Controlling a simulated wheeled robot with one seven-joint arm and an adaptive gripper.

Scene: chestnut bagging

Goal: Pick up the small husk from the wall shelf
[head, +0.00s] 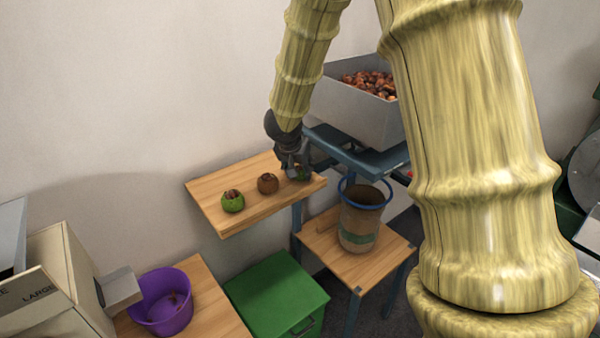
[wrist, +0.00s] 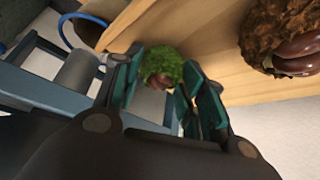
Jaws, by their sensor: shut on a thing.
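The wall shelf (head: 238,208) is a wooden board on the pale wall. My gripper (head: 296,172) is at its right end, pointing down. In the wrist view my gripper (wrist: 160,85) is shut on a small green spiky husk (wrist: 160,64) with brown showing inside it. In the head view the husk is mostly hidden by the fingers. A brown husk (head: 267,183) and a larger green husk (head: 232,201) with chestnuts in it sit on the shelf to the left. The brown husk also shows large at the right of the wrist view (wrist: 262,50). I cannot tell whether the held husk touches the shelf.
A grey hopper (head: 352,108) full of chestnuts on a blue frame stands close behind my gripper. A bag-lined bin with a blue rim (head: 360,222) is on a low table to the right. A purple bowl (head: 166,318) and green cabinet (head: 275,295) are below.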

